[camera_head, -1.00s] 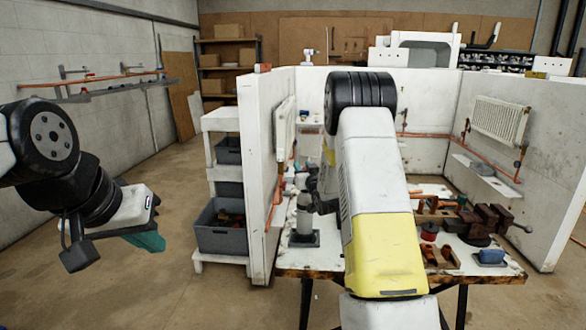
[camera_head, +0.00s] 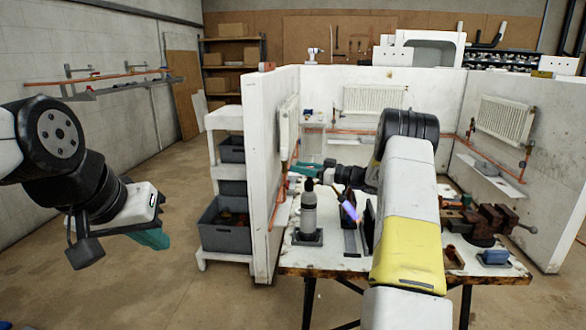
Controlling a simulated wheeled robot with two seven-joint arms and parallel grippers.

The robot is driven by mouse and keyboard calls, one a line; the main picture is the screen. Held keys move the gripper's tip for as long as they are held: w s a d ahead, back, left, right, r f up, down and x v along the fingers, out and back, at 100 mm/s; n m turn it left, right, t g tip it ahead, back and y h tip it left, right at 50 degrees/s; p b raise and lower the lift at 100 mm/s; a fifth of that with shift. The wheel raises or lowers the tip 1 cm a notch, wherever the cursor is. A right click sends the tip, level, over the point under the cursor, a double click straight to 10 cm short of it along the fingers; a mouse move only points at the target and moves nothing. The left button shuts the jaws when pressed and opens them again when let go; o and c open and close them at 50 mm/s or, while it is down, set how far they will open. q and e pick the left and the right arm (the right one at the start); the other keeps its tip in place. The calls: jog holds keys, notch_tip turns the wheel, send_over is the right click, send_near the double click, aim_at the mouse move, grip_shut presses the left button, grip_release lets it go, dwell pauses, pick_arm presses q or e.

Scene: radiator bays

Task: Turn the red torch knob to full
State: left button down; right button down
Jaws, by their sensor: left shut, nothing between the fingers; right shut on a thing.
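A torch (camera_head: 309,215), a grey bottle with a black top, stands upright on a dark base at the table's left. A violet-blue flame (camera_head: 350,211) shows to its right. My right gripper (camera_head: 299,172), with teal fingers, is at the torch's top, reaching in from the right. It is shut on the red knob, which the fingers and the small scale hide; I cannot tell how far it is turned. My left gripper (camera_head: 152,239) is shut and empty, hanging at the far left, well away from the table.
The white partition wall (camera_head: 258,180) with copper pipe and radiator stands close left of the torch. A vice (camera_head: 490,221) and a blue block (camera_head: 494,257) are on the table's right. A shelf with grey bins (camera_head: 224,237) stands left of the partition.

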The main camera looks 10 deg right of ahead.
jog(key=shift+s+a+n+g+y, duration=0.15)
jog(key=shift+n+g+y, duration=0.35)
jog(key=shift+n+g, duration=0.35)
jog(key=shift+s+n+g+y, duration=0.15)
jog(key=shift+n+g+y, duration=0.4)
jog(key=shift+g, duration=0.5)
jog(key=c, duration=1.1)
grip_release()
jog(key=v, duration=0.7)
jog(key=shift+s+d, duration=0.15)
jog(key=shift+d, duration=0.2)
